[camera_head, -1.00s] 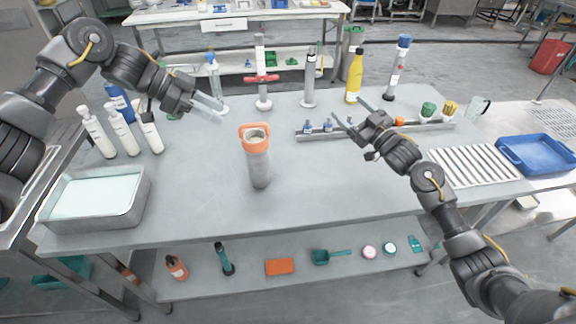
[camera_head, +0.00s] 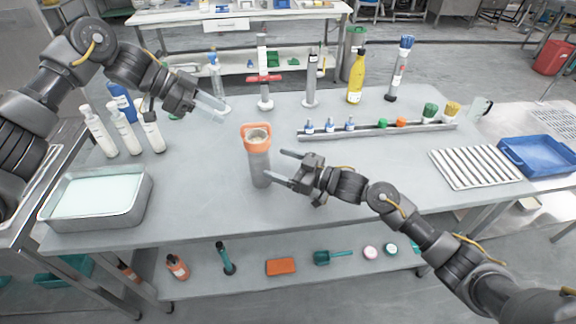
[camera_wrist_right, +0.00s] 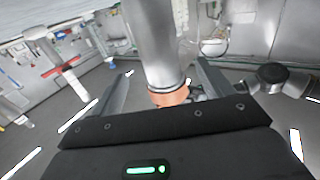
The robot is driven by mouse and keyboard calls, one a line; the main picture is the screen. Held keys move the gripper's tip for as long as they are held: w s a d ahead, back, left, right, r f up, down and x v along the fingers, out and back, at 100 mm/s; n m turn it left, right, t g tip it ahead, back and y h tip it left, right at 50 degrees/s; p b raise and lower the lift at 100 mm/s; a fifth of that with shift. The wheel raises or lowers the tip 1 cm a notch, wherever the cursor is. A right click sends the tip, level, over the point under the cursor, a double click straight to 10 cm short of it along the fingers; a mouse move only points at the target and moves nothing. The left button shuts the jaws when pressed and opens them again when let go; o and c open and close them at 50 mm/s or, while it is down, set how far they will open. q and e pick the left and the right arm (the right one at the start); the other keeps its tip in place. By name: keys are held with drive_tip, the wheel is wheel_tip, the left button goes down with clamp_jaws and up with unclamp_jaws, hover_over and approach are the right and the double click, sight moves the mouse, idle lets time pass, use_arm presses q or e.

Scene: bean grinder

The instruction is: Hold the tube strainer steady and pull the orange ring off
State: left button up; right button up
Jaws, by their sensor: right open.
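The tube strainer (camera_head: 260,168) stands upright on the grey table, a grey cylinder with the orange ring (camera_head: 256,137) around its top. My right gripper (camera_head: 282,166) is open just right of the tube, its fingers pointing at the body below the ring. In the right wrist view the tube (camera_wrist_right: 155,45) lies between the two spread fingers, with the orange ring (camera_wrist_right: 170,97) near the gripper's palm edge in the picture. Contact cannot be told. My left gripper (camera_head: 217,107) is apart from the tube, up and to its left, with its fingers close together.
White bottles (camera_head: 124,130) and a metal tray of pale liquid (camera_head: 95,197) stand at the left. A rack (camera_head: 380,130) of small bottles and caps lies behind right. A red-handled tube stand (camera_head: 264,78) is at the back. The front middle of the table is clear.

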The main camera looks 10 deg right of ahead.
sight(253, 154)
drive_tip(key=x, duration=0.9)
